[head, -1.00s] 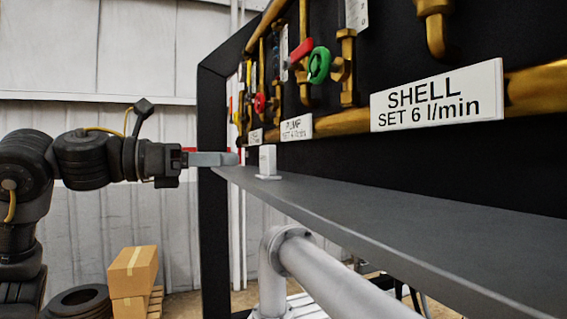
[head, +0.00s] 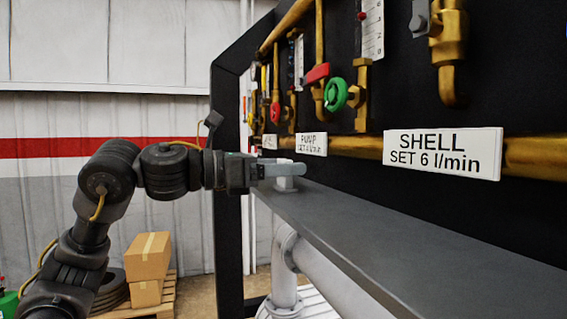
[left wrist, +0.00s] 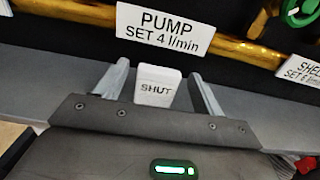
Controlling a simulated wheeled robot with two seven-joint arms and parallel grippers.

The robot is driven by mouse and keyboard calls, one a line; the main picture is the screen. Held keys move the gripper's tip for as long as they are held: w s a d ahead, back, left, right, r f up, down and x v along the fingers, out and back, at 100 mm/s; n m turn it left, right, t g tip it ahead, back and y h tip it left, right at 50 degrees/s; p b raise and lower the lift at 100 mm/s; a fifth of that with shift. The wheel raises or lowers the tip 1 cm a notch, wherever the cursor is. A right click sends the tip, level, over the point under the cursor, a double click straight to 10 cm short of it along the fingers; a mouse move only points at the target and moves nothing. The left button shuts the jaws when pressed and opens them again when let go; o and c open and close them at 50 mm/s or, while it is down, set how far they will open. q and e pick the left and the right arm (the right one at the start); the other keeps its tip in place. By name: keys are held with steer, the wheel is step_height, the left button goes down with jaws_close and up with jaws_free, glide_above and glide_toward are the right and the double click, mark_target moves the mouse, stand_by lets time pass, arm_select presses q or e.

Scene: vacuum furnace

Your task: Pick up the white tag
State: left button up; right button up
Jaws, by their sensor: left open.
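The white tag (left wrist: 157,88) stands upright on the grey shelf, and its face reads SHUT in the left wrist view. My left gripper (left wrist: 160,85) is open, with one finger on each side of the tag; I cannot tell whether either finger touches it. In the head view my left gripper (head: 290,169) reaches in from the left at the shelf's far end. Its finger hides most of the tag there, and a small white part (head: 284,184) shows below the finger. My right gripper is not in view.
The grey shelf (head: 400,240) runs along the black panel and is clear toward the near right. Above it are brass pipes, a green valve wheel (head: 336,94), a PUMP label (head: 311,144) and a SHELL label (head: 442,153). Cardboard boxes (head: 147,257) stand at lower left.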

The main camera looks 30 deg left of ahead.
arm_select(q)
steer(key=shift+w+d, duration=0.3)
steer(key=shift+w, duration=0.15)
steer(key=shift+w+f, duration=0.15)
steer(key=shift+w, duration=0.05)
steer(key=shift+s+a, duration=0.1)
steer(key=shift+s, duration=0.2)
steer(key=shift+c, duration=1.3)
steer(key=c, duration=0.8)
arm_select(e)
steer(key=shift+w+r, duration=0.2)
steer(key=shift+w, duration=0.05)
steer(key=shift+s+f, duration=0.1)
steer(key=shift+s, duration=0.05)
